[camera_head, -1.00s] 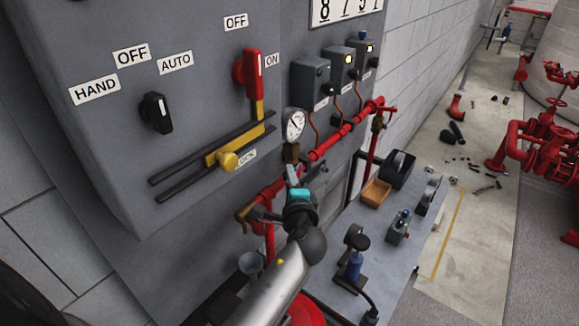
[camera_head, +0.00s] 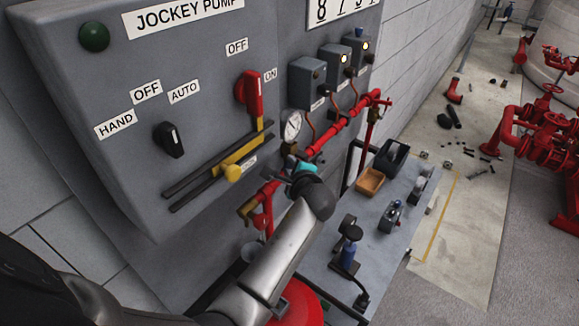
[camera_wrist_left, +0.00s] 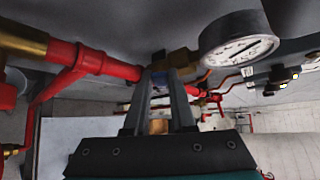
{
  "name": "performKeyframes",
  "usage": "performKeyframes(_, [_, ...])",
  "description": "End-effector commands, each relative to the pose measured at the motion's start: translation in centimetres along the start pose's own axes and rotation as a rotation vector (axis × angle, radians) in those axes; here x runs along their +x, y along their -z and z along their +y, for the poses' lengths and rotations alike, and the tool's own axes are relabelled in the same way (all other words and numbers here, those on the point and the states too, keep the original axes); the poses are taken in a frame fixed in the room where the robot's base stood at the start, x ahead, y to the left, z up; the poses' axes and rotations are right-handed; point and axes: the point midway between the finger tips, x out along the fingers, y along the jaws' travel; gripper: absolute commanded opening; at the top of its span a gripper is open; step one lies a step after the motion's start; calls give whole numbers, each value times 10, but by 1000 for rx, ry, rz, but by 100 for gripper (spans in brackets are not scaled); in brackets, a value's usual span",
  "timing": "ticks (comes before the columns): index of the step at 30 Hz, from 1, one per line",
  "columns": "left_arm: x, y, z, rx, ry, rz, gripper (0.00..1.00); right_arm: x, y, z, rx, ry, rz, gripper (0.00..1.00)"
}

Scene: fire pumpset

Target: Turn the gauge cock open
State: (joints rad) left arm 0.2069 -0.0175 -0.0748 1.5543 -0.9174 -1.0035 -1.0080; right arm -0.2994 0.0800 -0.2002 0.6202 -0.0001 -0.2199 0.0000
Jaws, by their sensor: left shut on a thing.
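The round white pressure gauge (camera_head: 291,127) stands above the red pipe, beside the grey panel. In the left wrist view the gauge (camera_wrist_left: 238,46) is at upper right, with the brass gauge cock (camera_wrist_left: 181,61) just left of it on the pipe. My left gripper (camera_wrist_left: 161,78) reaches up to the cock, its two fingers shut on the cock's small lever, which the fingers mostly hide. In the head view my left gripper (camera_head: 291,160) is just below the gauge, and the arm and wrist cover part of the pipe. My right gripper is not in view.
The red pipe (camera_head: 335,134) runs right of the gauge, under several grey switch boxes (camera_head: 307,82). The grey panel has a red lever (camera_head: 250,92) and a yellow slide bar. A grey bench (camera_head: 325,262) below holds an orange tray (camera_head: 370,180) and small tools.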

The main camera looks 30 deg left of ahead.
Motion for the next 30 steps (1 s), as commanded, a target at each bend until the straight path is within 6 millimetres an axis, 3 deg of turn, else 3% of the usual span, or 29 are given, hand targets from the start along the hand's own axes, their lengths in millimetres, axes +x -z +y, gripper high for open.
performKeyframes(14, [0, -1, -2, 12, -10, -3, 0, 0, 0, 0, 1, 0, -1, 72])
performKeyframes(15, [0, -1, -2, 11, -9, -3, 26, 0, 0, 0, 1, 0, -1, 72])
performKeyframes(22, [0, -1, -1, 11, -10, -2, 51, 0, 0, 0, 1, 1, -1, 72])
performKeyframes(30, [0, 0, -1, 11, -10, -1, 54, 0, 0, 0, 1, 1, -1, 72])
